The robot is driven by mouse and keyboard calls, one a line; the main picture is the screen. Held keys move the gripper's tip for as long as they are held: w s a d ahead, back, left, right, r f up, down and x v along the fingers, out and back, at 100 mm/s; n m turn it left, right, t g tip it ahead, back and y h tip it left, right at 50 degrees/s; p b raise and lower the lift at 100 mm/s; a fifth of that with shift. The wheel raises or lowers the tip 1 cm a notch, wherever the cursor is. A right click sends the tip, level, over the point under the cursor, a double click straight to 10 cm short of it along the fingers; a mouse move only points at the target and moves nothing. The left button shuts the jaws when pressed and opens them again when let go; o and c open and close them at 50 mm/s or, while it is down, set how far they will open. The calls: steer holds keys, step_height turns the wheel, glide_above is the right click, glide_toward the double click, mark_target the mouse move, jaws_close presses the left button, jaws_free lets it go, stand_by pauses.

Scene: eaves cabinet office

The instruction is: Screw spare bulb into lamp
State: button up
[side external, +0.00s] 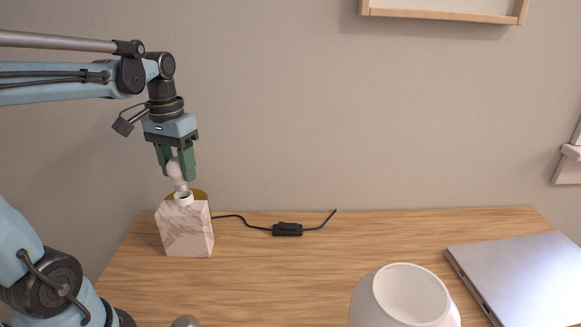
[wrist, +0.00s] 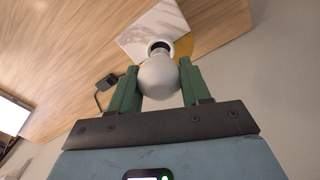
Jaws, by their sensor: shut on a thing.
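The lamp is a white marble-look block base (side external: 186,232) with a white socket (side external: 183,198) on top, at the back left of the desk. It also shows in the wrist view (wrist: 140,30). My gripper (side external: 177,168), with green fingers, points down over the lamp. It is shut on a white bulb (side external: 175,171), which also shows between the fingers in the wrist view (wrist: 159,80). The bulb's lower end is at the socket's mouth; I cannot tell how far it sits inside. The bulb looks slightly tilted in the side view.
A black cord with an inline switch (side external: 287,229) runs right from the lamp. A white round shade or bowl (side external: 405,297) stands at the front. A closed silver laptop (side external: 525,275) lies at right. A rounded grey thing (side external: 186,321) shows at the front edge. The desk's middle is clear.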

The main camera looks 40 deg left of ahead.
steer(key=shift+f, duration=1.2)
stand_by(0.6)
steer(key=o, duration=0.9)
step_height(320, 180, up, 12)
steer(key=shift+a+r, duration=0.1)
stand_by(0.4)
steer(key=d+f+m+t, duration=0.1)
steer(key=d+f+t, duration=0.1)
steer(key=d+f, duration=0.2)
steer(key=w+d+f+m+t, duration=0.1)
steer(key=d+f+t, duration=0.1)
steer(key=d+f, duration=0.3)
steer(key=w+d+f+m+t, duration=0.1)
steer(key=d+f+m+t, duration=0.1)
steer(key=d+f+t, duration=0.1)
steer(key=shift+d+f, duration=0.4)
steer(key=shift+d, duration=0.25)
steer(key=shift+d+f, duration=0.35)
steer(key=shift+d, duration=0.25)
